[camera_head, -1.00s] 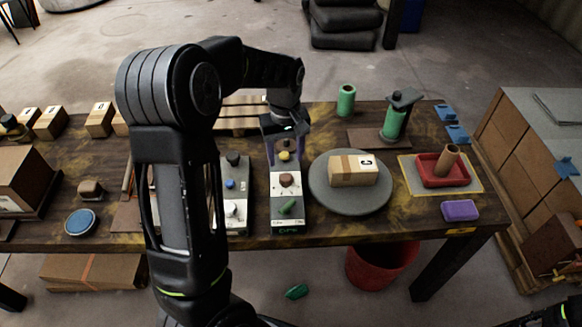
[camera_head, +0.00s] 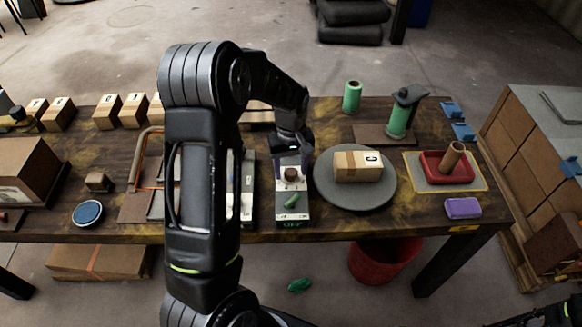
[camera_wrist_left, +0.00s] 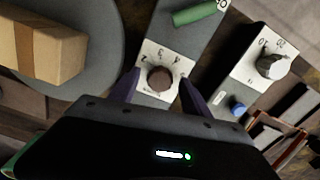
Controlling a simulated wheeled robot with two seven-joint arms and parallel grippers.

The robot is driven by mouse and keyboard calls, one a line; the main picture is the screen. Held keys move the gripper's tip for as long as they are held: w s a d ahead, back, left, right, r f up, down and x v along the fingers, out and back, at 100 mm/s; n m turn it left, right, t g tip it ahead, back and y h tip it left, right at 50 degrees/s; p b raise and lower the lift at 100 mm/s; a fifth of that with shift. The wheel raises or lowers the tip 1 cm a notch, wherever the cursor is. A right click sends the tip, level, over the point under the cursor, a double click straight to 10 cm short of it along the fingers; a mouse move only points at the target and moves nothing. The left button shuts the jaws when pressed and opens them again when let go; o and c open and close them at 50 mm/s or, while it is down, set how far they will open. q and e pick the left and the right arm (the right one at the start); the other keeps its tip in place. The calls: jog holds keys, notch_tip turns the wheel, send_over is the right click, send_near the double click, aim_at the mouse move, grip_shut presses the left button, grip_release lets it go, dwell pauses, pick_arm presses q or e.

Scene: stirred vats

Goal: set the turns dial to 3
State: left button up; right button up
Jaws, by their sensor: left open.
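The turns dial is a round brown knob (camera_wrist_left: 161,79) on a white plate marked with numbers including 2, 3 and 4. It shows in the head view (camera_head: 291,174) on a narrow control box (camera_head: 293,215). I cannot tell which number it points to. My left gripper (camera_wrist_left: 160,88) is open, one finger on each side of the knob; whether they touch it is unclear. In the head view the left gripper (camera_head: 292,160) is just behind the knob.
A green handle (camera_wrist_left: 195,15) is on the same box. Beside it, another box has a pale knob (camera_wrist_left: 272,66) marked 10 and 20 and a blue button (camera_wrist_left: 238,109). A grey turntable (camera_head: 330,195) bearing a carton (camera_head: 358,167) stands close on the right.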

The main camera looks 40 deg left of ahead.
pick_arm(q)
jog(key=shift+c, duration=0.3)
grip_shut()
dwell(0.3)
